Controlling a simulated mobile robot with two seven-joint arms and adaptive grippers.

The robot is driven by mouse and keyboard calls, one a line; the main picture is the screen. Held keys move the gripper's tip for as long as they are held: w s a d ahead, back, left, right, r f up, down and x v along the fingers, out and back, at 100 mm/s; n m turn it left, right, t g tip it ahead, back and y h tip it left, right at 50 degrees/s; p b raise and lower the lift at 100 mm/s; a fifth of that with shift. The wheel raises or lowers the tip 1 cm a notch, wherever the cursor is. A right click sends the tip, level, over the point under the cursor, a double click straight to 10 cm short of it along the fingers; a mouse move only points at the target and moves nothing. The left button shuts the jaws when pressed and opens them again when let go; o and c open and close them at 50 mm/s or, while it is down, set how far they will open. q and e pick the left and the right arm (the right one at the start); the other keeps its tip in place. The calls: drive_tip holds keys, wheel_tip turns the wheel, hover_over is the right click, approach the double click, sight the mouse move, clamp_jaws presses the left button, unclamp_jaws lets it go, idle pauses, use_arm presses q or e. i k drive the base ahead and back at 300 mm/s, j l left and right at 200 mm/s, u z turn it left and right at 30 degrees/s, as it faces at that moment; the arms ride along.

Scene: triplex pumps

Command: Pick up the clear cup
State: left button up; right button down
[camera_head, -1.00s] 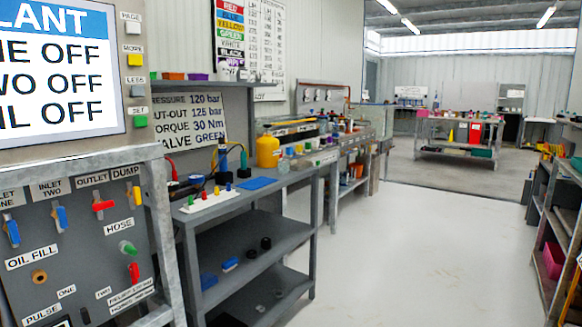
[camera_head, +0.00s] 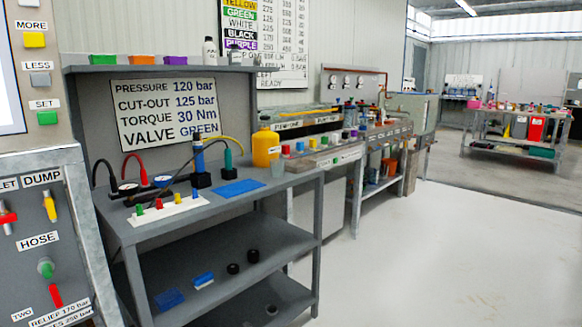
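A small greyish see-through vessel (camera_head: 278,167), which looks like the clear cup, stands upright at the right end of the grey bench top (camera_head: 222,207). It is in front of and beside a yellow bottle (camera_head: 265,147). It is small in the view, so its rim and contents cannot be made out. Neither of my grippers is in view, and nothing is seen touching the cup.
A blue mat (camera_head: 239,188), a white block with coloured pegs (camera_head: 166,211) and hoses with gauges occupy the bench. A control panel (camera_head: 45,240) stands close at the left. The white floor (camera_head: 440,255) at the right is clear.

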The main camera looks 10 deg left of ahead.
sight(278, 166)
drive_tip(key=i+l, duration=0.4)
drive_tip(key=i+l+u, duration=0.1)
drive_tip(key=i+l, duration=0.3)
drive_tip(key=l, duration=0.25)
